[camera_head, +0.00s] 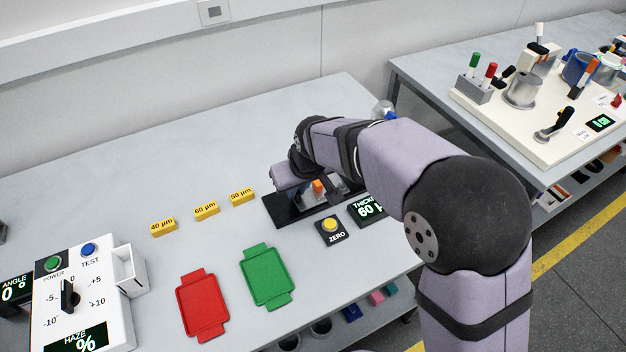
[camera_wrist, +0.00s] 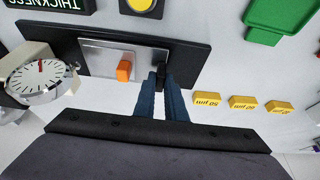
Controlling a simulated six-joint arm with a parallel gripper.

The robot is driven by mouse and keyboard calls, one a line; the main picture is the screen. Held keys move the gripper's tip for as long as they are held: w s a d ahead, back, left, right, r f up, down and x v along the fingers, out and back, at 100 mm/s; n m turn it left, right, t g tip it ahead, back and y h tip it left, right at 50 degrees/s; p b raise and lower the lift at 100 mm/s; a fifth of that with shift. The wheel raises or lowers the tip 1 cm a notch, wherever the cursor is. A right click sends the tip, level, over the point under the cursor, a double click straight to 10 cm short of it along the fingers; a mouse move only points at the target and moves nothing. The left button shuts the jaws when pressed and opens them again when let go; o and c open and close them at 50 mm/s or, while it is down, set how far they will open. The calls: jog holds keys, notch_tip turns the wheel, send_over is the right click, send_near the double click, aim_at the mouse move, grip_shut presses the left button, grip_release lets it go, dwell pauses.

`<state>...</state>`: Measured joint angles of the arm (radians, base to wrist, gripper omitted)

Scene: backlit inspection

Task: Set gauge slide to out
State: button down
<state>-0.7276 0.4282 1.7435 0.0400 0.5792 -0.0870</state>
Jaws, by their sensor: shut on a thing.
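The thickness gauge has a long black base (camera_head: 285,211) with a metal plate (camera_wrist: 105,58) on it, seen in both views. An orange block (camera_wrist: 124,69) stands on the plate; it also shows in the head view (camera_head: 318,187). In the wrist view, the two dark blue fingers of my gripper (camera_wrist: 161,85) are shut on a black upright handle (camera_wrist: 160,73), which looks like the gauge slide's. The handle is beside the plate's end, apart from the orange block. In the head view my arm hides the fingers and part of the gauge.
A dial (camera_wrist: 40,78) stands at the gauge's other end. The yellow ZERO button (camera_head: 330,224) and THICKNESS display (camera_head: 369,209) are in front. Several yellow blocks (camera_head: 206,210), a green tray (camera_head: 268,277) and a red tray (camera_head: 203,305) lie left. The table's back is clear.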

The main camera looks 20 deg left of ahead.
jog(key=s+a, duration=0.4)
jog(key=shift+s+a, duration=0.3)
jog(key=shift+a, duration=0.05)
jog(key=c, duration=1.8)
grip_release()
jog(key=shift+s+a, duration=0.1)
jog(key=shift+r, duration=0.15)
jog(key=v, duration=0.7)
jog(key=shift+b, duration=0.4)
